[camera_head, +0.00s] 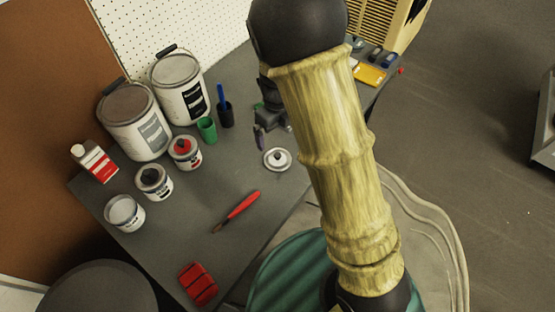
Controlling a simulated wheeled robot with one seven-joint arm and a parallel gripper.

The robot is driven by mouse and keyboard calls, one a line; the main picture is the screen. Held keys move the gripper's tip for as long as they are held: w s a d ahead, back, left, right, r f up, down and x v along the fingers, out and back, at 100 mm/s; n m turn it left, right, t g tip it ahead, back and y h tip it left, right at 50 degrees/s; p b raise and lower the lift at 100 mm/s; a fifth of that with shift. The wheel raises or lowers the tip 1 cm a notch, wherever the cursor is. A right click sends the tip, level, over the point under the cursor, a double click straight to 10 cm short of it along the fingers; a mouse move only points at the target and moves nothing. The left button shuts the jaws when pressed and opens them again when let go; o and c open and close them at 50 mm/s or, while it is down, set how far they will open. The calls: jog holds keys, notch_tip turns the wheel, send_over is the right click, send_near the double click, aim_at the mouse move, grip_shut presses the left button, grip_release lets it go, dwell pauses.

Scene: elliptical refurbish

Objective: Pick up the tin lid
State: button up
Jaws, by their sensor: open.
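The tin lid (277,160) looks like a small white disc with a dark-and-pale knob in its middle. It lies flat on the grey table (225,180), clear of other objects. My gripper (270,130) is dark and sits just beyond the lid, up in the picture, apart from it. It is open, and I see nothing between its fingers. My arm covers part of the gripper and the table to its right.
Several paint tins, large (137,122) and small (154,182), stand at the left. A red-handled brush (236,210) lies nearer than the lid. Green (207,129) and dark (225,115) cups stand left of my gripper. A red block-like object (197,284) lies near the front edge.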

send_over(277, 154)
notch_tip(277, 154, down, 6)
jog(key=shift+w+d+r+b, duration=0.1)
jog(key=shift+w+b, duration=0.05)
jog(key=shift+b, duration=0.2)
jog(key=shift+s+f+b, duration=0.2)
jog(key=shift+f+b, duration=0.15)
jog(key=shift+f, duration=2.3)
jog(key=c, duration=1)
jog(key=shift+o, duration=0.2)
